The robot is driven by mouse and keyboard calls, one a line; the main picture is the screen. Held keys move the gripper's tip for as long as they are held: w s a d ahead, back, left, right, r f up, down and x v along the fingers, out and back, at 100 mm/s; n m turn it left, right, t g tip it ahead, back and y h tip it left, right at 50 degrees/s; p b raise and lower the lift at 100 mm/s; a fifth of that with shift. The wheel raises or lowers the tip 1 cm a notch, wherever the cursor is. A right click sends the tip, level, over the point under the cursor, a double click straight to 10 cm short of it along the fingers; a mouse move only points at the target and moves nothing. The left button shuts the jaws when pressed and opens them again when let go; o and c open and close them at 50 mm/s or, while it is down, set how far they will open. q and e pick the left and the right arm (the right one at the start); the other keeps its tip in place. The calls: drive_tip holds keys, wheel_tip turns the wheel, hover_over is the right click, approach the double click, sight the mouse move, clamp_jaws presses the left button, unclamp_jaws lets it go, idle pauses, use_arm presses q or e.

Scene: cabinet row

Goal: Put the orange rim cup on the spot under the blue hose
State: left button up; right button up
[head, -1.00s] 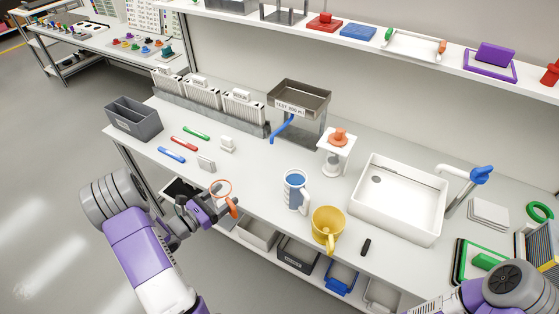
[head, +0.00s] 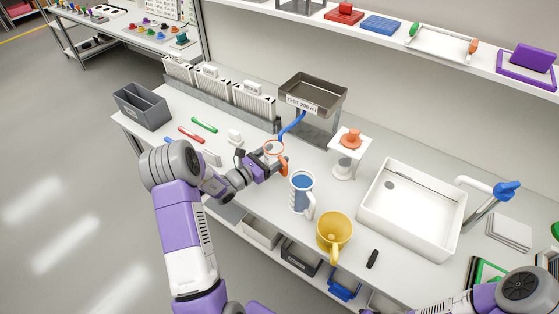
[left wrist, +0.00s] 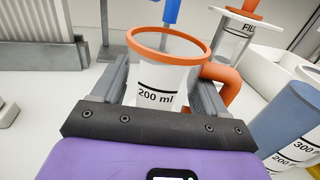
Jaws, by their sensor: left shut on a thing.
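The orange rim cup (left wrist: 165,75) is clear with a "200 ml" mark and an orange handle. My left gripper (left wrist: 158,95) is shut on it, with a finger on each side, and it looks upright. In the head view the cup (head: 274,149) is at the end of my left arm, just below the blue hose (head: 293,123). The hose hangs from the grey tank (head: 312,92) labelled as a 200 ml test. In the left wrist view the hose end (left wrist: 171,12) shows just behind the cup's rim. The spot under the hose is hidden. My right gripper is not in view.
A blue and white mug (head: 301,192) and a yellow mug (head: 333,232) stand right of my left gripper. A white stand with an orange knob (head: 350,140) is right of the tank. Pens and white blocks lie to the left. A white sink (head: 410,200) is further right.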

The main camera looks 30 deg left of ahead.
use_arm(q)
drive_tip(key=shift+x, duration=1.05)
drive_tip(key=f+b, duration=0.1)
drive_tip(key=f, duration=0.2)
drive_tip(key=shift+w+f+b, duration=0.35)
drive_tip(key=shift+w, duration=0.05)
drive_tip(key=shift+r, duration=0.1)
drive_tip(key=shift+f, duration=0.2)
drive_tip(key=o, duration=1.1)
drive_tip(key=shift+r, duration=0.1)
